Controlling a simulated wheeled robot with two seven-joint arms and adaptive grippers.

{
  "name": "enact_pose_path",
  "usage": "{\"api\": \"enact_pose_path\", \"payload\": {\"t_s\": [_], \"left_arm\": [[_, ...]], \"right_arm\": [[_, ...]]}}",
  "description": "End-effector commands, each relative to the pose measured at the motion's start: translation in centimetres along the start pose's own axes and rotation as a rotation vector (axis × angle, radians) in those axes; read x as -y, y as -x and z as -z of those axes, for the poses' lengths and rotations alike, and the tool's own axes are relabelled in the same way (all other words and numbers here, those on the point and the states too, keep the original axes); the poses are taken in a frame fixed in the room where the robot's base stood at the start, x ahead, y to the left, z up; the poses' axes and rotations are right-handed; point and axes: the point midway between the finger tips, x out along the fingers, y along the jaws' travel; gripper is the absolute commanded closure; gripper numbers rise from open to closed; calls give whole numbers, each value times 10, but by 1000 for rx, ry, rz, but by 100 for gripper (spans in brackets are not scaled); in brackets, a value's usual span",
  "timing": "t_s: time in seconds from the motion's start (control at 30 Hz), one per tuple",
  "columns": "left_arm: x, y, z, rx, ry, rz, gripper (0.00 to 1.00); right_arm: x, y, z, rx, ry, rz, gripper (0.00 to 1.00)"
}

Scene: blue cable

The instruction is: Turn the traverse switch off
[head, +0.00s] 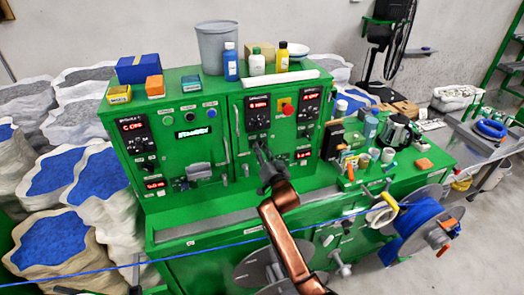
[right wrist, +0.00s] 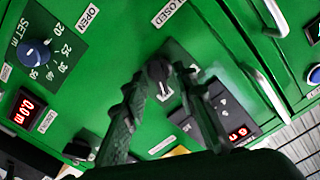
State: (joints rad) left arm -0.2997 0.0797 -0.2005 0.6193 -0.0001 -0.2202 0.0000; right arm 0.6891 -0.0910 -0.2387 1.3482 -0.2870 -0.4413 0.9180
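The green control cabinet (head: 220,160) carries dials, red displays and switches on its front. My right gripper (head: 262,158) reaches up to the lower middle of the right-hand panel. In the right wrist view, my right gripper's fingers (right wrist: 158,84) are spread apart. A small dark switch knob (right wrist: 157,69) on a plate shows between or just beyond the fingertips; I cannot tell whether they touch it. I cannot read a traverse label, and the gripper hides part of this area in the head view. My left gripper is not in view.
A blue cable (head: 190,252) runs across the lower front to a blue spool (head: 418,222) at right. Bottles, a grey bin (head: 216,47) and boxes stand on the cabinet top. A metal handle (right wrist: 262,92) is right of the fingers. Sacks (head: 100,195) stand at left.

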Motion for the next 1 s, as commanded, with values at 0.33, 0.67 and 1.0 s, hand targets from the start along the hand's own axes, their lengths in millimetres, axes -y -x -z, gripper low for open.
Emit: {"api": "enact_pose_path", "payload": {"t_s": [0.33, 0.67, 1.0], "left_arm": [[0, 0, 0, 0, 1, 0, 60], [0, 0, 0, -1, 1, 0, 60], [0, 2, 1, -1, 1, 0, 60]], "right_arm": [[0, 0, 0, 0, 0, 0, 90], [0, 0, 0, 0, 0, 0, 100], [0, 0, 0, 0, 36, 0, 100]]}}
